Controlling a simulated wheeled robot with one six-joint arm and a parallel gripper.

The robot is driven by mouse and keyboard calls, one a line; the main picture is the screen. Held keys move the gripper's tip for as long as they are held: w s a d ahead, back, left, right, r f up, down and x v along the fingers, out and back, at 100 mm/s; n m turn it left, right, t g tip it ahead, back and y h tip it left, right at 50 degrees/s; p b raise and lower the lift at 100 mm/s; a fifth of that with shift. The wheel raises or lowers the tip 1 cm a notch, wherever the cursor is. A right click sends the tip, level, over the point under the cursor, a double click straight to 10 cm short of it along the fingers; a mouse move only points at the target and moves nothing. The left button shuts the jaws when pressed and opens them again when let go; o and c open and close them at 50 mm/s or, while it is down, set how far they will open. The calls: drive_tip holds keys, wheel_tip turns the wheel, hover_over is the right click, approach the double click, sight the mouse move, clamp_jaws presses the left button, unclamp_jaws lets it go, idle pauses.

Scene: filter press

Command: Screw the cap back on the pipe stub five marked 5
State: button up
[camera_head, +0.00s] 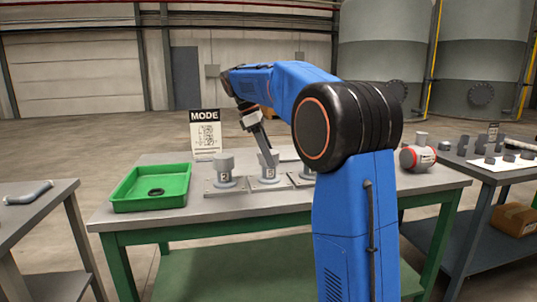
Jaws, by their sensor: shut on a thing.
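Grey pipe stubs stand on square plates on the green-legged table. The left stub (225,183) has a wide grey top on it, and its mark is too small to read surely. The middle stub (267,174) has a mark that looks like 5, though I cannot read it surely. My gripper (267,152) points down just above the middle stub and is shut on a grey cap (269,159). The cap is at the stub's top; I cannot tell whether it is seated or threaded. A third stub (308,173) is mostly hidden behind my arm.
A green tray (124,192) with a black ring (156,192) in it stands at the table's left. A MODE sign (205,132) stands behind.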

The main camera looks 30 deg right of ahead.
drive_tip(key=shift+r+m+y, duration=0.1)
drive_tip(key=shift+m+y, duration=0.2)
drive_tip(key=shift+m, duration=0.4)
drive_tip(key=m+g, duration=0.1)
drive_tip(key=m, duration=0.1)
drive_tip(key=shift+d+m+y, duration=0.1)
drive_tip(key=shift+m+y, duration=0.2)
drive_tip(key=shift+m, duration=0.1)
drive_tip(key=shift+m+y, duration=0.4)
drive_tip(key=shift+m, duration=0.6)
drive_tip(key=shift+g, duration=0.3)
drive_tip(key=m+y, duration=0.1)
drive_tip(key=m, duration=0.2)
drive_tip(key=shift+m+y, duration=0.3)
drive_tip(key=shift+m, duration=0.6)
